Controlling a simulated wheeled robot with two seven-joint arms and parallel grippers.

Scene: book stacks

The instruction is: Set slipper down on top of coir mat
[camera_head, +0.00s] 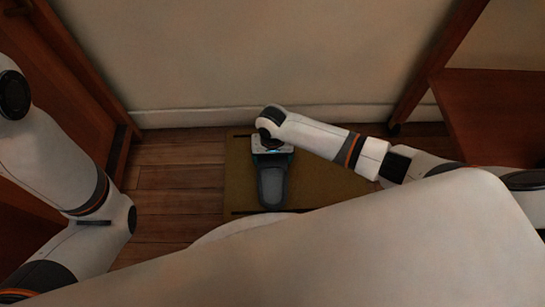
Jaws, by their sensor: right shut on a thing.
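A dark grey slipper (272,187) with a lighter grey insole shows in the head view, over the left part of the coir mat. My right gripper (272,155) is shut on the slipper's far end. The coir mat (315,189) is a flat olive-brown rectangle on the floor by the wall, partly covered by my right arm and body. I cannot tell whether the slipper touches the mat or hangs a little above it. My left arm comes in at the left, but its gripper is not in view.
A pale wall with a white baseboard (190,118) runs behind the mat. Wooden shelf units stand at the left (75,100) and right (490,105). The wooden floor (175,180) left of the mat is bare.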

